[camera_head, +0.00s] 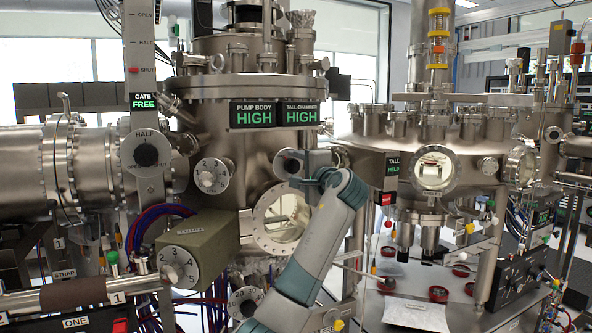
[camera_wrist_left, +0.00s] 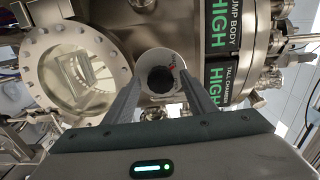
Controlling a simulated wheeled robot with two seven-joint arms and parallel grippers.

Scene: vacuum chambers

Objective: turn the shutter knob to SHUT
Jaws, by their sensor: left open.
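A round knob with a dark centre (camera_head: 292,165) sits on the front of the steel chamber, above the glass viewport. In the left wrist view the same knob (camera_wrist_left: 161,79) has a pale rim with a small red mark. Its lettering cannot be read, so I cannot tell its setting. My left gripper (camera_wrist_left: 160,84) is open, with one finger on each side of this knob in that view; I cannot tell whether they touch it. Another black knob (camera_head: 147,154), on a plate marked HALF, OPEN and SHUT, stands further left, clear of my gripper. My right gripper is not in view.
The viewport (camera_head: 281,218) lies just below my left gripper. Signs reading HIGH (camera_head: 258,115) hang above it. A numbered dial (camera_head: 211,176) and a box with a dial (camera_head: 180,267) are to the left. Red-rimmed parts (camera_head: 438,293) lie on the right-hand bench.

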